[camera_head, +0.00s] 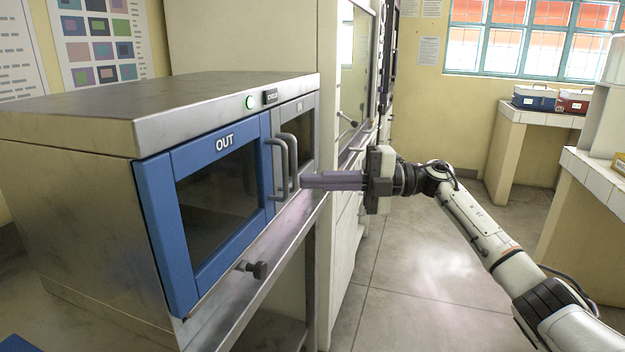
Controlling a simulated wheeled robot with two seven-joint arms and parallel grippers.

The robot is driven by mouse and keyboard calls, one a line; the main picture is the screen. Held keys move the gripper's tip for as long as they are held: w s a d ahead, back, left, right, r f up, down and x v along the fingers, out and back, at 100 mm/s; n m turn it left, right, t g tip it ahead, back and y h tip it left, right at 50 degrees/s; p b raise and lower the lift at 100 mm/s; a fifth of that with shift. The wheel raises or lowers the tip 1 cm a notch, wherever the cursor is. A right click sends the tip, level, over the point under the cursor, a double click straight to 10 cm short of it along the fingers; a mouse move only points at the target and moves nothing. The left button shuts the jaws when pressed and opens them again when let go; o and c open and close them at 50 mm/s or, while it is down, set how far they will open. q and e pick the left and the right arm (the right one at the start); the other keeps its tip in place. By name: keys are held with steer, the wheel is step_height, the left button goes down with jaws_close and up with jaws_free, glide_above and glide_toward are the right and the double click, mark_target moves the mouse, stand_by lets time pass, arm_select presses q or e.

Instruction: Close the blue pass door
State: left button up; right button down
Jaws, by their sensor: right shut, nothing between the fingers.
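The blue pass door (158,222), labelled OUT, is on the front of a steel pass box on the left. It has a dark window and a grey bar handle (278,168) at its right edge. The door lies flush or nearly flush with the box front; I cannot tell if a small gap remains. My right gripper (306,180) is shut and empty. Its fingers point left, in front of the grey IN door (308,110), just right of the two handles. I cannot tell whether they touch the IN door's handle (291,160). My left gripper is out of view.
A dark knob (258,269) sticks out below the blue door. A tall cream cabinet (250,40) stands behind the box. Open floor (415,260) lies to the right, with tiled benches (545,115) beyond.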

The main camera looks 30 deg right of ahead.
steer(key=w+b+v, duration=0.1)
steer(key=v, duration=1)
steer(key=shift+d, duration=0.4)
steer(key=shift+w+r, duration=0.1)
steer(key=shift+w, duration=0.05)
